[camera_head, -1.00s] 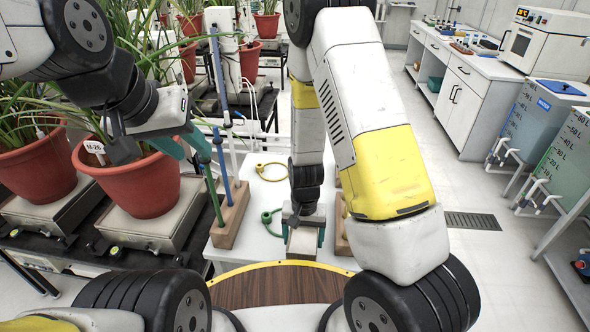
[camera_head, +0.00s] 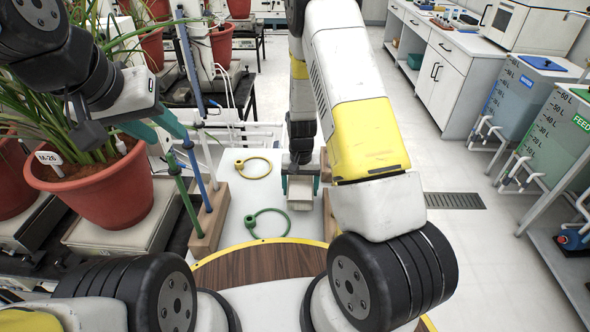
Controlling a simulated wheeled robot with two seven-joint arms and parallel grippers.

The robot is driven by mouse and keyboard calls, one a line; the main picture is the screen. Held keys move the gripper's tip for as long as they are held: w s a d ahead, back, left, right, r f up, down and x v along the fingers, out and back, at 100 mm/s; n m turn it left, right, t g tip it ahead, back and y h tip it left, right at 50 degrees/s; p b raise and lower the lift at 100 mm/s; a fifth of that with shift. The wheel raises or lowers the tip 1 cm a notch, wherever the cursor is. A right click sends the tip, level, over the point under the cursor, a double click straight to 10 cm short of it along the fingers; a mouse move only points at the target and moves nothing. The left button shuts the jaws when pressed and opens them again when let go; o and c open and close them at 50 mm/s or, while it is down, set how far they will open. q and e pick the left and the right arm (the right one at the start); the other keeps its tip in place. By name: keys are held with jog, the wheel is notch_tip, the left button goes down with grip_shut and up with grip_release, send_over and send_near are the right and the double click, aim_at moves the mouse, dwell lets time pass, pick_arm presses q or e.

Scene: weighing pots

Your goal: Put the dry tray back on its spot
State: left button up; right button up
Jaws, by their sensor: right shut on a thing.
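A small pale tray (camera_head: 299,203) with a light rim is in my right gripper (camera_head: 300,184). The teal fingers stand on both sides of it, shut on it, over the white tabletop (camera_head: 240,199). Part of the tray is hidden by the gripper. I cannot tell whether it touches the tabletop, and no marked spot for it is clear to me. My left gripper (camera_head: 157,129) is at the left, above the rim side of the potted plant labelled M-26 (camera_head: 108,190). Its teal fingers look apart, with nothing between them.
A green ring (camera_head: 268,211) and a yellow ring (camera_head: 254,168) lie on the tabletop. A wooden block (camera_head: 209,224) with coloured rods stands at its left edge; another wooden piece (camera_head: 327,215) is partly hidden at the right. A round wooden top (camera_head: 262,268) is nearest. Open floor lies right.

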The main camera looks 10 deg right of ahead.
aim_at(303, 189)
jog(key=shift+w+d+f, duration=0.1)
jog(key=shift+w+d, duration=0.3)
jog(key=shift+w, duration=0.3)
jog(key=shift+w+d+f, duration=0.1)
jog(key=shift+w+d, duration=0.3)
jog(key=shift+w, duration=0.25)
jog(key=shift+a+f, duration=0.1)
jog(key=shift+f, duration=1.6)
jog(key=shift+s+f, duration=0.1)
jog(key=shift+f, duration=0.05)
jog(key=o, duration=1.4)
